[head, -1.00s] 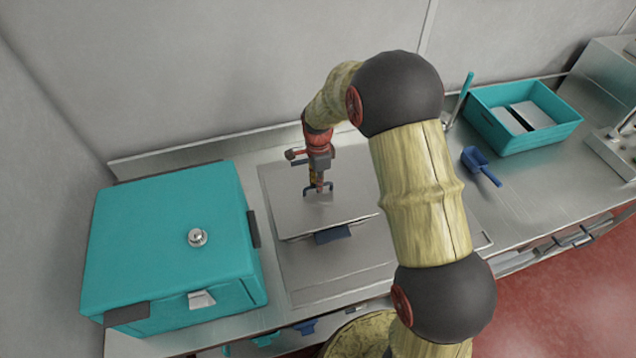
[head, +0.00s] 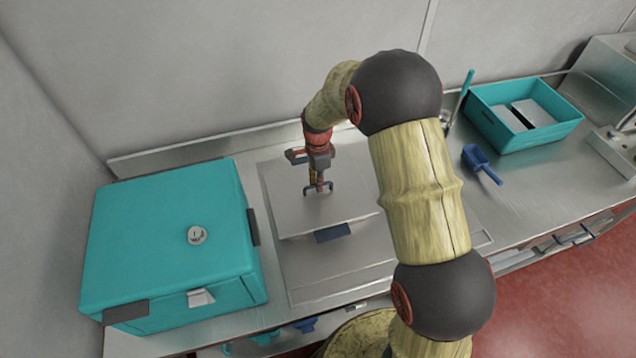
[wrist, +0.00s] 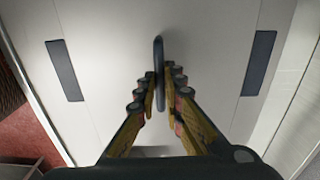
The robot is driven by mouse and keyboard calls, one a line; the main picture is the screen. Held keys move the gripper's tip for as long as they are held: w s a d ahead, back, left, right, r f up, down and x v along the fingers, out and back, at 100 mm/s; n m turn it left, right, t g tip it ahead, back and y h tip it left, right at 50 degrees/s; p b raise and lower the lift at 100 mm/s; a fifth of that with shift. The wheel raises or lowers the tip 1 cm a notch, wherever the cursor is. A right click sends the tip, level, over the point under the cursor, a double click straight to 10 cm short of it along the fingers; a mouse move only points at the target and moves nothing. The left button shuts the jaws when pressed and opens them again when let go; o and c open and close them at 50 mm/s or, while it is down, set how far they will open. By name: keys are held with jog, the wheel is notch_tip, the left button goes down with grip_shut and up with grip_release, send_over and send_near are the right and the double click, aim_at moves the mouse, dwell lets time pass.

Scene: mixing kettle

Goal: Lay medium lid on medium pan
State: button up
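The medium lid (head: 325,212) is a flat grey metal plate with a thin dark upright handle (head: 318,188). It lies level over the medium pan, whose body is mostly hidden beneath it. A dark blue grip (head: 333,233) shows at the front edge. In the wrist view, blue grips show on both sides, left (wrist: 64,70) and right (wrist: 258,63). My gripper (wrist: 159,82) points down at the lid's middle, its fingers closed in on both sides of the handle (wrist: 159,50). I cannot tell whether the lid is fully seated on the pan.
A teal box (head: 165,235) with a round knob stands close on the left. A teal bin (head: 525,115) with grey items and a blue scoop (head: 480,163) are at the right on the metal counter (head: 520,200). A wall (head: 220,70) runs behind.

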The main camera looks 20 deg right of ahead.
jog(key=o, duration=0.5)
jog(key=shift+o, duration=0.8)
jog(key=o, duration=0.3)
jog(key=shift+r, duration=0.15)
jog(key=shift+r+p, duration=2.1)
jog(key=shift+r, duration=1.3)
